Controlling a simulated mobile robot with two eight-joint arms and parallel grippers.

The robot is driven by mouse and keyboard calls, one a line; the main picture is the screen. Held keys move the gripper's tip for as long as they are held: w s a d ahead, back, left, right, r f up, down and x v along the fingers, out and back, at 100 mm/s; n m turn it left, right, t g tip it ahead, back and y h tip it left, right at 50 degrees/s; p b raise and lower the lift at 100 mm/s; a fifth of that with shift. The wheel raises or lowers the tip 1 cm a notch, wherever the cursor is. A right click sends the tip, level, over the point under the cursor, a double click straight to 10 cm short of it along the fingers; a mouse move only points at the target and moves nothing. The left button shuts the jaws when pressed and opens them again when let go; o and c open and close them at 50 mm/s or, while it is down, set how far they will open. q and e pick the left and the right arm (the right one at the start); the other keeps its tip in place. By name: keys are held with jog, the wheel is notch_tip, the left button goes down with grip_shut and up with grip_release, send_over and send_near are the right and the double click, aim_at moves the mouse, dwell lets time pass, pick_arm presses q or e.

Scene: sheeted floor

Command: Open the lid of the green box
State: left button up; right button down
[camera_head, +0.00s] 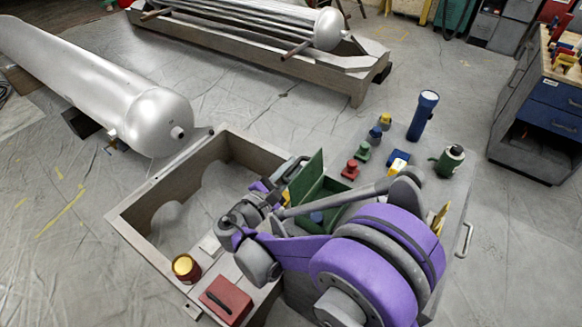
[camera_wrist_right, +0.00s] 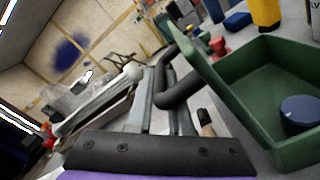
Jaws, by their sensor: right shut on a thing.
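The green box (camera_head: 322,205) stands on the grey surface at the centre right, partly hidden behind my right arm. Its lid (camera_head: 306,178) stands raised, tilted up on the left side of the box. In the right wrist view the green box (camera_wrist_right: 265,85) is open at the right, with a round dark blue thing (camera_wrist_right: 300,115) inside. The lid (camera_wrist_right: 210,80) shows there as a steep panel. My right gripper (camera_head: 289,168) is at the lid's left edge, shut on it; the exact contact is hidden. My left gripper is not in view.
Near the box stand a blue flashlight (camera_head: 423,115), a green canister (camera_head: 449,160), red (camera_head: 350,170) and other small pieces. A red box (camera_head: 226,301) and a gold-topped can (camera_head: 186,268) are at the front. An open wooden crate (camera_head: 150,190) lies left.

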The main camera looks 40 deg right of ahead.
jog(key=shift+r, duration=0.1)
jog(key=shift+s+r+m, duration=0.15)
jog(key=shift+r+m, duration=0.15)
jog(key=shift+m, duration=0.1)
jog(key=shift+s+d+r+m+p, duration=0.15)
jog(key=shift+s+r+m+p, duration=0.2)
jog(key=shift+m+p, duration=0.35)
jog(key=shift+f, duration=0.1)
jog(key=c, duration=0.8)
grip_release()
jog(key=shift+c, duration=0.2)
jog(key=v, duration=1.1)
jog(key=shift+s, duration=0.1)
